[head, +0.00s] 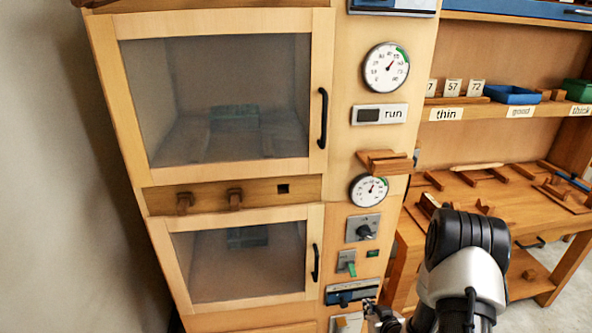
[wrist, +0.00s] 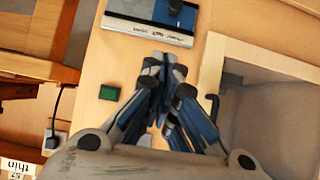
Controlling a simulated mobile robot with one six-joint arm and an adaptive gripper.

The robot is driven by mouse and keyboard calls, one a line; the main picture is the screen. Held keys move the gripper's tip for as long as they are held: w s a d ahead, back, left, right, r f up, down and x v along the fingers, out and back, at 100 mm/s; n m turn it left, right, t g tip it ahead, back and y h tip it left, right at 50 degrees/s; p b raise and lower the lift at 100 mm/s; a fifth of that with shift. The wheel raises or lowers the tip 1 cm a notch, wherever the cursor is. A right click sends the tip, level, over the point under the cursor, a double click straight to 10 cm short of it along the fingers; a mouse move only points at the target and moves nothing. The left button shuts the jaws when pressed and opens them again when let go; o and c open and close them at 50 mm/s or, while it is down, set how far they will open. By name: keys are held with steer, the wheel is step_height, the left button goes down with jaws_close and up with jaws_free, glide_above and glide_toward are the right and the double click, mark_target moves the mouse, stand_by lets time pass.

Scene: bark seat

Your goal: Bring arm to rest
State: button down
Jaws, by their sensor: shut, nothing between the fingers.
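My gripper (wrist: 163,65) is shut and empty in the wrist view, its blue and grey fingers drawn together. It points at the pale wood front of a cabinet, just short of a grey and blue labelled panel (wrist: 150,20) in the picture. I cannot tell whether the fingertips touch the cabinet. In the head view my gripper (head: 376,314) shows only in part at the bottom edge, by the lower controls. My arm (head: 466,265) rises at the lower right, bent, and hides part of the bench.
The cabinet has two closed glazed doors (head: 215,100) with black handles, two dials (head: 387,67), a "run" plate (head: 380,114), a knob (head: 363,229) and a green-tipped switch (head: 350,266). A small wooden ledge (head: 385,162) juts out. A workbench (head: 520,195) and labelled shelf (head: 470,115) stand right.

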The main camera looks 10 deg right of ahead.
steer(key=s+a+r+g+h, duration=0.1)
steer(key=s+a+r+g, duration=0.15)
steer(key=r, duration=0.95)
steer(key=s+a+r+g+h, duration=0.1)
steer(key=s+a+r, duration=0.15)
steer(key=r, duration=1.05)
steer(key=s+a+r+g, duration=0.1)
steer(key=s+a+r, duration=0.2)
steer(key=s, duration=0.5)
steer(key=s+a+r+g+y, duration=0.1)
steer(key=s+a+r, duration=0.2)
steer(key=s, duration=0.5)
steer(key=s+a+r+g, duration=0.1)
steer(key=s+a+r, duration=0.2)
steer(key=s, duration=0.6)
steer(key=shift+a+r+y, duration=0.25)
steer(key=shift+r+y, duration=0.05)
steer(key=shift+r, duration=0.1)
